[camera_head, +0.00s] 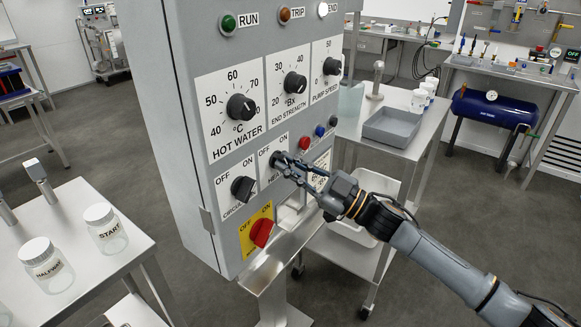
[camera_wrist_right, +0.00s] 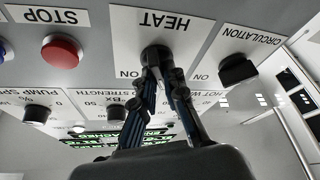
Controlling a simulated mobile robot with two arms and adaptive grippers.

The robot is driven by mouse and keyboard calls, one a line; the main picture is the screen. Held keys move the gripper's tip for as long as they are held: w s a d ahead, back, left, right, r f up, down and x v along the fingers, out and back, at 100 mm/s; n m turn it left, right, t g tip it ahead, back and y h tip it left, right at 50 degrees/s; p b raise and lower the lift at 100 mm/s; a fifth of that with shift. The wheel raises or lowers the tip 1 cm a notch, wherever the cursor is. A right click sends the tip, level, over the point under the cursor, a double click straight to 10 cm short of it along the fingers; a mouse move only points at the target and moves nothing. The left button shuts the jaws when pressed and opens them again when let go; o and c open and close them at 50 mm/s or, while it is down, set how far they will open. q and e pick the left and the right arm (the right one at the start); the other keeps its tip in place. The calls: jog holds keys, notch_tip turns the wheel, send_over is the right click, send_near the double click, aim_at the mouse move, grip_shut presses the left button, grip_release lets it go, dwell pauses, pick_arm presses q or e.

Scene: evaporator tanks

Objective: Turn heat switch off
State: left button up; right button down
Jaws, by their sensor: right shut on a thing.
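The heat switch is a black knob on a white plate marked OFF and ON. Its plate (camera_head: 264,168) shows on the grey control panel in the head view, with the knob mostly covered by my fingers. In the right wrist view, upside down, the heat switch knob (camera_wrist_right: 155,52) sits under the word HEAT. My right gripper (camera_head: 283,163) is shut on this knob, with its fingertips on either side in the right wrist view (camera_wrist_right: 157,70). The word OFF is hidden there and ON shows. My left gripper is out of view.
The circulation switch (camera_head: 242,188) is left of the heat switch, and a red rotary switch (camera_head: 261,232) is below. A red stop button (camera_head: 304,143) is to the right. Dials sit above. A table with jars (camera_head: 100,220) stands left, a tray (camera_head: 392,126) right.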

jog(key=shift+n+g, duration=1)
jog(key=shift+n, duration=1.4)
jog(key=c, duration=1.4)
grip_release()
jog(key=v, duration=1.2)
